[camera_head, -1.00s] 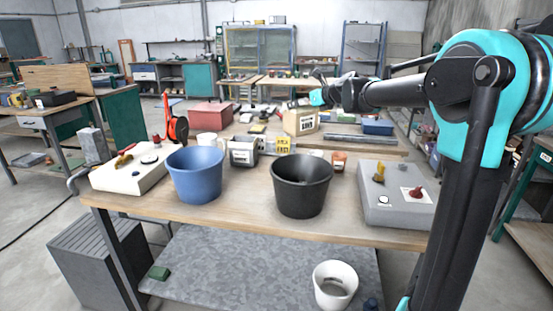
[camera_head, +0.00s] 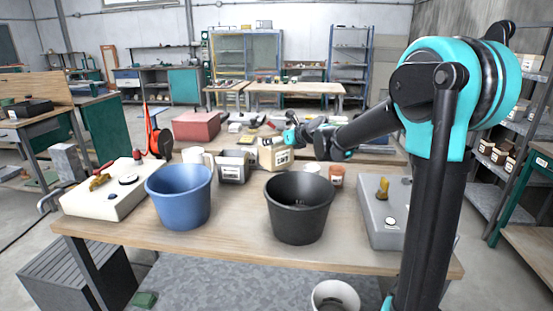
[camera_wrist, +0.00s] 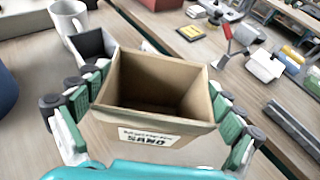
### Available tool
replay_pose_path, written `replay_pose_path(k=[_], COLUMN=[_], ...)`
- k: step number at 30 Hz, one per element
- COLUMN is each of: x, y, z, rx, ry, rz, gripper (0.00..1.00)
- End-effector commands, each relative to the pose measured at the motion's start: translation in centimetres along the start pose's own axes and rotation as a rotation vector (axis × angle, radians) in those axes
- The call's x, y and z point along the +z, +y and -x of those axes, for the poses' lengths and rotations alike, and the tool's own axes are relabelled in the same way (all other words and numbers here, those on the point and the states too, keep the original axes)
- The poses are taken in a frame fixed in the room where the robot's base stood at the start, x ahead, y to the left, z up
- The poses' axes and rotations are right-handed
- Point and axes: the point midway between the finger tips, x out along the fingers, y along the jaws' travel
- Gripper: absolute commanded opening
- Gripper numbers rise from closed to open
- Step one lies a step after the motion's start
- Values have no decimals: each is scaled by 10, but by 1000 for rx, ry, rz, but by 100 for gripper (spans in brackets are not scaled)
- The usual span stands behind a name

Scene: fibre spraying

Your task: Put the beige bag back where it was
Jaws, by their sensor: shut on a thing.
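The beige bag (camera_head: 274,156) is an open-topped, box-like container with a white label reading SAND. It looks empty and upright. My gripper (camera_head: 293,137) is shut on it, with the green finger pads on both sides in the wrist view (camera_wrist: 160,105). In the head view the bag is behind the black bucket, right of the grey bin (camera_head: 233,167). In the wrist view the grey bin (camera_wrist: 96,46) is just beyond the bag's left side. I cannot tell whether the bag's base touches the wooden table (camera_head: 237,235).
A blue bucket (camera_head: 180,198) and a black bucket (camera_head: 299,212) stand at the table's front. A white mug (camera_wrist: 68,20) is near the grey bin. A small orange jar (camera_head: 336,176) and a grey control box (camera_head: 384,222) are at right. A red box (camera_head: 196,126) stands farther back.

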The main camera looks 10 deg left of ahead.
Motion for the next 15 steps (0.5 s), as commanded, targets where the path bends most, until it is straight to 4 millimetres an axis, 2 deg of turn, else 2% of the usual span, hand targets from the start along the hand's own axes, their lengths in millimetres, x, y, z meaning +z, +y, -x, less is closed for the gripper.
replay_pose_path(k=[3,10,15], x=[-21,-39,-60], y=[0,0,0], z=[-9,-16,-25], rx=[0,0,0], ry=[0,0,0], rz=[0,0,0], gripper=[34,34,34])
